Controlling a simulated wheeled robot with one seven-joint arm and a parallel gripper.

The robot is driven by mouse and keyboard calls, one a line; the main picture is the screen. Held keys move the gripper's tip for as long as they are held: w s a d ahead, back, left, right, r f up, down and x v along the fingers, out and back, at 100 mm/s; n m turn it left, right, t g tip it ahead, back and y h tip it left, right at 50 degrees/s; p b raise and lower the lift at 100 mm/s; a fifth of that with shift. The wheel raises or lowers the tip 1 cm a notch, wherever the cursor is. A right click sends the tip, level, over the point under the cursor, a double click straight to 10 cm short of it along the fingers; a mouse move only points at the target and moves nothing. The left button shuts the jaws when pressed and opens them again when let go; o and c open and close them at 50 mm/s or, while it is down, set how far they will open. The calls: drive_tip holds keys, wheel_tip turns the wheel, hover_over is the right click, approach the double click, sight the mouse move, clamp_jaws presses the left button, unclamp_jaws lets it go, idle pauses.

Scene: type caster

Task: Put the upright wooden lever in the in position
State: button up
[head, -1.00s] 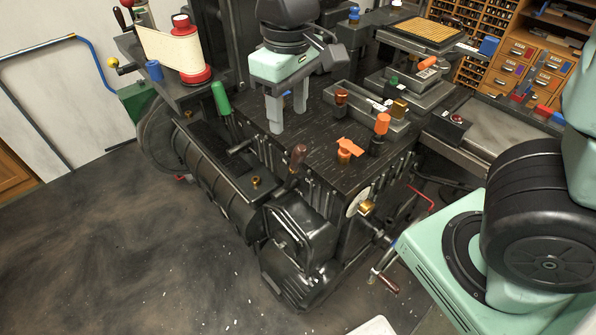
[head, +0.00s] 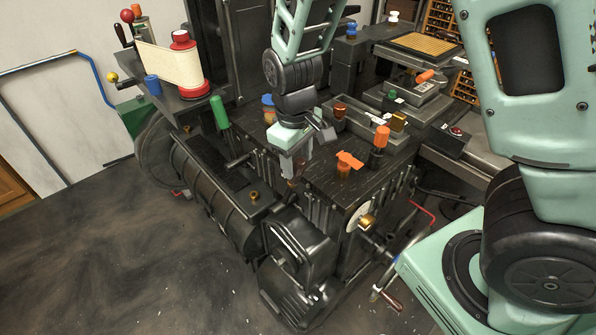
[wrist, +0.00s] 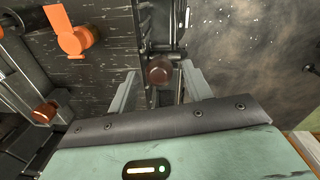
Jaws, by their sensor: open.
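The wooden lever, with a dark brown rounded handle (wrist: 158,70), stands at the front edge of the black machine top (head: 335,192). In the wrist view its handle end shows between the two grey fingers of my gripper (wrist: 160,80), with gaps on both sides. My gripper (head: 291,168) is open and points down over the lever in the head view. The fingers mostly hide the handle there, and I cannot tell how deep it sits between them.
An orange lever (head: 350,160) and an orange knob (head: 381,137) stand just right of my gripper. A green handle (head: 219,112) stands to the left. A dark cylinder housing (head: 215,190) lies below left. Open floor is at the lower left.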

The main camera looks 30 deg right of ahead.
sight(298, 173)
drive_tip(key=shift+d+f, duration=0.1)
drive_tip(key=shift+f, duration=2.1)
